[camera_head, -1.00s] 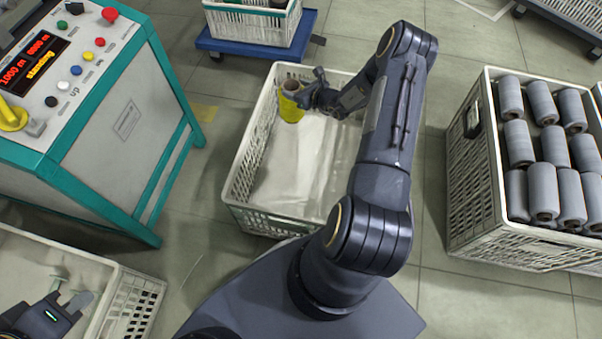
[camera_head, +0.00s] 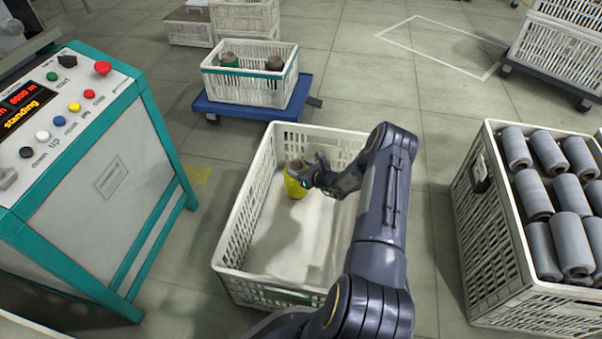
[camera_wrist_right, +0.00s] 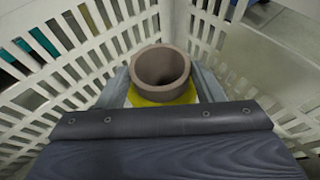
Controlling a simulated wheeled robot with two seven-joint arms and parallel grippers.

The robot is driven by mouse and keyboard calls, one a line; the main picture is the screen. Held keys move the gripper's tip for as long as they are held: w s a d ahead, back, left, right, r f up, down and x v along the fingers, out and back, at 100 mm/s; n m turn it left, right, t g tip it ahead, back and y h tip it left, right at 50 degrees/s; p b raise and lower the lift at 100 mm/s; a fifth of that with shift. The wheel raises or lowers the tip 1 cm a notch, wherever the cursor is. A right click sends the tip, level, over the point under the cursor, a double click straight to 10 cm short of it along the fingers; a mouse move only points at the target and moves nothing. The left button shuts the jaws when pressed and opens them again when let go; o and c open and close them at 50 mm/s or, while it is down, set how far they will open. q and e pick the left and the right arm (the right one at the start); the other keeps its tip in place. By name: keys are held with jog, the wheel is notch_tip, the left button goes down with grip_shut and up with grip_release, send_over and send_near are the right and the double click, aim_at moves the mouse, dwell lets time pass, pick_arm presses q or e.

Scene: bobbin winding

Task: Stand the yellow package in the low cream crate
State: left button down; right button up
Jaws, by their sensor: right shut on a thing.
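The yellow package (camera_head: 296,186) is a yellow spool with a brown tube core. It stands about upright inside the low cream crate (camera_head: 240,215), near the far left corner. In the right wrist view the open end of its brown tube (camera_wrist_right: 160,70) faces the camera, with crate walls behind it. My right gripper (camera_head: 308,176) is shut on the package from the right, its grey fingers on both sides of it. I cannot tell whether the package's base touches the crate's floor. My left gripper is not in view.
A teal-framed control panel (camera_head: 110,180) stands left of the crate. A tall crate of grey spools (camera_head: 500,240) stands at the right. The cream crate's middle is clear.

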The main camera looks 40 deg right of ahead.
dwell(0.3)
jog(key=o, duration=1.5)
jog(key=shift+f, duration=0.1)
